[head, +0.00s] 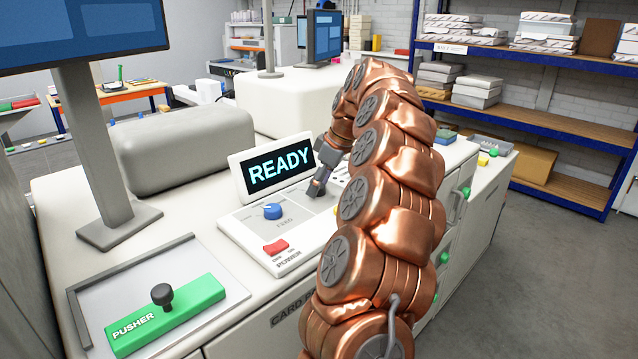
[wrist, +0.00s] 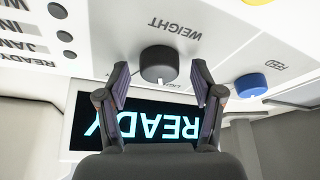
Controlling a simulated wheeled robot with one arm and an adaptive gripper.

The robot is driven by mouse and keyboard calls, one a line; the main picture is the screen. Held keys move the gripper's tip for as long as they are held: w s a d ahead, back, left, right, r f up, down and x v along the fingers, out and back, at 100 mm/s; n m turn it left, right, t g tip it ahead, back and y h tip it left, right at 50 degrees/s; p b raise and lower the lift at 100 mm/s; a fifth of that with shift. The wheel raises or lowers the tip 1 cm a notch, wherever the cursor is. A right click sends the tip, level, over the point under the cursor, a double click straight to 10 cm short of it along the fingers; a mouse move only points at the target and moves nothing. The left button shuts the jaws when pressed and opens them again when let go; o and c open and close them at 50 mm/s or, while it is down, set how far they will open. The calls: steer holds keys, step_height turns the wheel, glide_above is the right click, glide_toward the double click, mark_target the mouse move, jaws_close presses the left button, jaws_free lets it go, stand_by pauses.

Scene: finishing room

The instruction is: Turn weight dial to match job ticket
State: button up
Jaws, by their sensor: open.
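The weight dial (wrist: 159,64) is a dark grey round knob on the white control panel, next to the printed word WEIGHT in the wrist view. Its white pointer mark shows at the edge by the word LIGHT. My gripper (wrist: 160,84) is open, with one finger on each side of the dial; I cannot tell whether either finger touches it. In the head view my gripper (head: 318,187) is over the panel and my arm hides the dial. The job ticket cannot be made out in either view.
A blue feed dial (head: 273,211) and a red power switch (head: 276,246) sit left of my gripper. The display (head: 279,170) behind reads READY. A green pusher block (head: 165,314) with a black knob is at the front left. Indicator dots (wrist: 62,36) line the panel.

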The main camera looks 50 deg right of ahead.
mark_target(330, 196)
steer(key=shift+r, duration=0.1)
steer(key=shift+v, duration=3.4)
steer(key=shift+s+r, duration=0.1)
steer(key=shift+r, duration=0.05)
